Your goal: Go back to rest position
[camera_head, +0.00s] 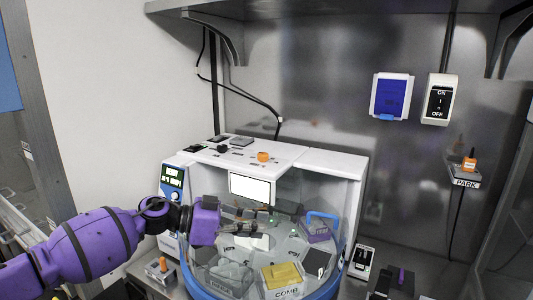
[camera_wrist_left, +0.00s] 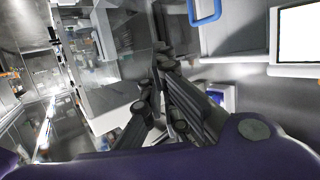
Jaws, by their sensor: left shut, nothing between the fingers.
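My left arm comes in from the left of the head view, purple with dark bands. My left gripper (camera_head: 256,228) is shut and empty, in front of the white machine (camera_head: 318,163) with the round, clear-walled chamber. It hides part of the chamber's inside. In the left wrist view its dark fingers (camera_wrist_left: 158,78) lie close together with nothing between them. My right gripper is not in view.
The chamber holds a yellow-topped box (camera_head: 283,274), a purple box (camera_head: 316,231) with a blue handle and other boxes. The machine has a blank white screen (camera_head: 250,187). Small devices stand on the bench at right. A metal shelf (camera_head: 330,8) hangs above.

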